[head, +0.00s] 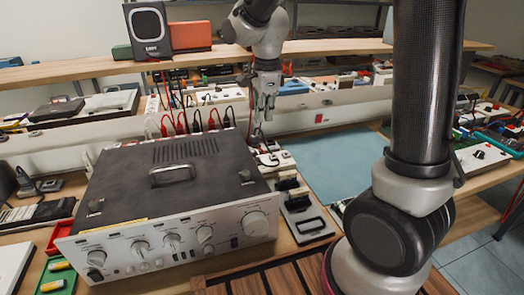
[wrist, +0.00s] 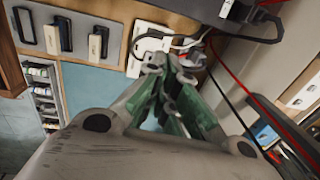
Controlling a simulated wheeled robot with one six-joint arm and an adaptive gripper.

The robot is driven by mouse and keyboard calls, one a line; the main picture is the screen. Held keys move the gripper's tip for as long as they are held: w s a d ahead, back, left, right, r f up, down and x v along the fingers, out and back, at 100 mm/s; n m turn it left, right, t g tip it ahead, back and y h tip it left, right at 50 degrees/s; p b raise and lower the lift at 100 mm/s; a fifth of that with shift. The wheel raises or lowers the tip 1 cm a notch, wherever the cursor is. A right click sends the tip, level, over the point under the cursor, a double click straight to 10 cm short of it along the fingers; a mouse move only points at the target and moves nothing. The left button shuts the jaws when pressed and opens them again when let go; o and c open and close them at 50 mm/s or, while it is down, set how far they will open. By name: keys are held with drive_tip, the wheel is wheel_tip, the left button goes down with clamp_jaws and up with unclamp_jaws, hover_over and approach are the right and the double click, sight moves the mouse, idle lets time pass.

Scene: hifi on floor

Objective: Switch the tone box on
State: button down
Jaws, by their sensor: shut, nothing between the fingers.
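No label reading "tone box" can be made out. The large silver-fronted hifi unit (head: 175,235) with a black top stands at front left. Its front carries several knobs and small switches, and no lit lamp is clear. My gripper (head: 264,106) is behind its back right corner, above the bench, with fingers pointing down. In the wrist view my gripper (wrist: 170,85) is shut and empty. Its tips appear close to a white socket strip (wrist: 150,38) with a plug and cables; contact cannot be told. A grey panel (head: 305,220) with upright black and pale pieces lies right of the unit.
Red and black cables (head: 195,122) rise behind the unit. A speaker (head: 149,32) and an orange box (head: 190,36) stand on the upper shelf. A blue mat (head: 335,165) gives clear room at the right. A slatted wooden piece (head: 290,280) is in front.

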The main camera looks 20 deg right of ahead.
sight(262, 159)
drive_tip(key=f, duration=0.4)
drive_tip(key=w+f, duration=0.1)
drive_tip(key=f, duration=0.9)
drive_tip(key=shift+w, duration=0.35)
drive_tip(key=shift+w+f, duration=0.1)
drive_tip(key=shift+f, duration=0.3)
drive_tip(key=shift+s, duration=0.2)
drive_tip(key=shift+s+d, duration=0.1)
drive_tip(key=shift+s, duration=0.55)
